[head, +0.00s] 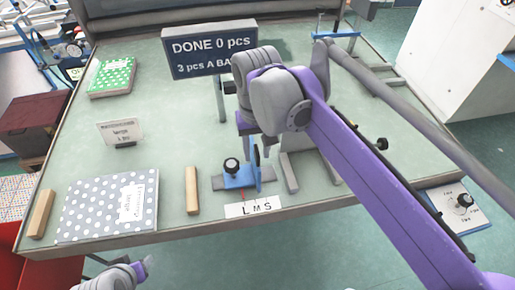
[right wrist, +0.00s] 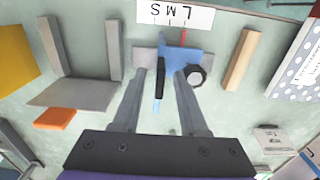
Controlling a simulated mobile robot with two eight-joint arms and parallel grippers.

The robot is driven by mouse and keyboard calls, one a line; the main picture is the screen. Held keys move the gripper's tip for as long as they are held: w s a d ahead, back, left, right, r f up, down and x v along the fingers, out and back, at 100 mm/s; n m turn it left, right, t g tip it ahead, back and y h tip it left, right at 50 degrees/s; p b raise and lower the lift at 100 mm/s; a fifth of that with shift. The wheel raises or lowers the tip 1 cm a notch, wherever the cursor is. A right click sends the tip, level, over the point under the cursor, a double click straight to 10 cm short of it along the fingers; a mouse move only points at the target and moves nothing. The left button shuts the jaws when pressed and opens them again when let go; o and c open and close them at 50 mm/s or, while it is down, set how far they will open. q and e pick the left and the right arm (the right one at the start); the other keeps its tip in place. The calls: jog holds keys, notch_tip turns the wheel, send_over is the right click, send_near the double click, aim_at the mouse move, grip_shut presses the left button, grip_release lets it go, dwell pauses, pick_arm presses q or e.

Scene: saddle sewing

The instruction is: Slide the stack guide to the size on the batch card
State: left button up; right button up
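The blue stack guide (head: 240,178) sits near the table's front edge, with a black knob and an upright plate. It also shows in the right wrist view (right wrist: 182,54). Its red pointer line stands by the L on the white L M S scale (head: 253,208). My right gripper (right wrist: 161,72) is open above the guide; the upright plate shows between its fingers, with gaps on both sides. The knob is just outside one finger. The batch card (head: 122,132) stands at the left; its small print is hard to read. My left gripper (head: 147,264) is low at the front, finger state unclear.
A sign (head: 209,50) reading "DONE 0 pcs" stands at the back. A grey dotted stack (head: 105,207) lies front left between wooden bars, a green dotted one (head: 112,76) back left. Grey bars (head: 289,172) lie right of the guide.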

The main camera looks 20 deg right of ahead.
pick_arm(q)
jog(key=shift+w+r+p, duration=0.2)
jog(key=shift+r+p, duration=0.15)
jog(key=shift+r, duration=0.15)
pick_arm(e)
notch_tip(320, 180, up, 11)
pick_arm(q)
jog(key=shift+s, duration=0.1)
pick_arm(e)
jog(key=shift+s+f, duration=0.1)
jog(key=shift+f, duration=0.1)
